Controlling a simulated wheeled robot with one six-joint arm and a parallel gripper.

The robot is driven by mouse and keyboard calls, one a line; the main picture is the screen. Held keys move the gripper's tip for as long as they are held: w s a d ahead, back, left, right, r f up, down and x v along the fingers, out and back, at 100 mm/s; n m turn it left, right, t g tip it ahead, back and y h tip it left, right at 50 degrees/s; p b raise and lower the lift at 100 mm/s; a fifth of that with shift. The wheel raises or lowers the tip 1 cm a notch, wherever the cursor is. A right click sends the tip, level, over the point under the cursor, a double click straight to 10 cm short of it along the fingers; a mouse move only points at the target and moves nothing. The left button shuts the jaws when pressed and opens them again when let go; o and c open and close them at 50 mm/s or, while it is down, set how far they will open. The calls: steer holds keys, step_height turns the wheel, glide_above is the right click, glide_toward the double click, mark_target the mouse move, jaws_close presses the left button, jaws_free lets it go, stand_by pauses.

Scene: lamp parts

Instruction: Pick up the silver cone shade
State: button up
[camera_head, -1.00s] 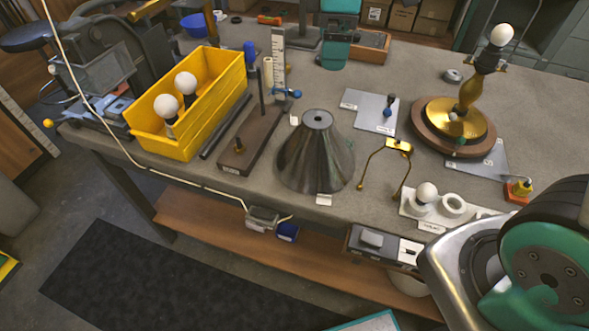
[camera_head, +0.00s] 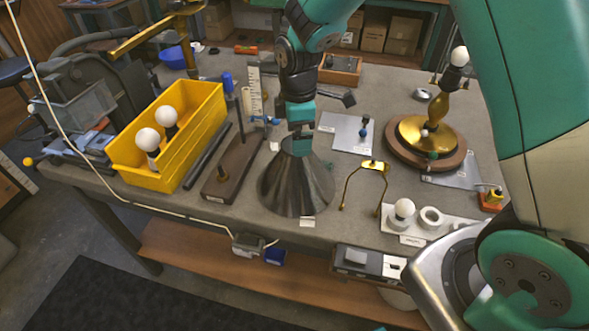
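The silver cone shade (camera_head: 290,190) stands upright on the workbench, wide end down, left of the brass harp. My gripper (camera_head: 303,148) reaches down from above onto the narrow top of the shade. The shade appears to rest on the bench.
A yellow bin (camera_head: 192,150) with white bulbs and a dark wooden base (camera_head: 226,172) with an upright rod stand left. A brass harp (camera_head: 366,168), a brass lamp base (camera_head: 440,112) and a white bulb holder (camera_head: 428,228) stand right. The bench's front edge is close.

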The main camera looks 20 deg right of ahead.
mark_target(296, 166)
steer(key=f, duration=0.2)
steer(key=f+p, duration=0.1)
steer(key=f, duration=0.1)
steer(key=shift+a+f, duration=0.1)
steer(key=shift+a, duration=0.15)
steer(key=c, duration=1)
steer(key=shift+c, duration=0.2)
